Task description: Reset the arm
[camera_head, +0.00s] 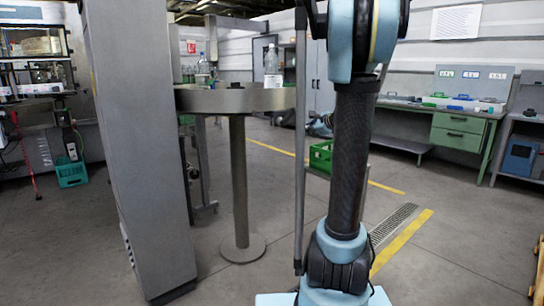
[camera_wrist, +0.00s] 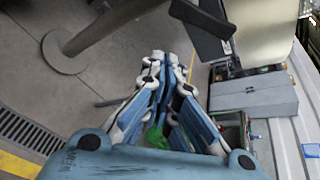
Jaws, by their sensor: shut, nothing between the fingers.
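My gripper (camera_wrist: 172,66) shows in the wrist view. Its white and blue fingers reach up from the light-blue wrist and come together at the tips, with nothing held. The tips point over the grey floor and are apart from anything around them. In the head view my light-blue and black arm stands upright right of centre, and its upper end runs out of the top of the picture. The gripper is not in that view.
A round metal table (camera_head: 235,101) on one post stands left of my arm, with clear bottles (camera_head: 272,66) on it. A tall grey upright (camera_head: 140,150) stands nearer at left. A green crate (camera_head: 321,157) sits behind my arm. A green workbench (camera_head: 455,122) is at right. Floor between is clear.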

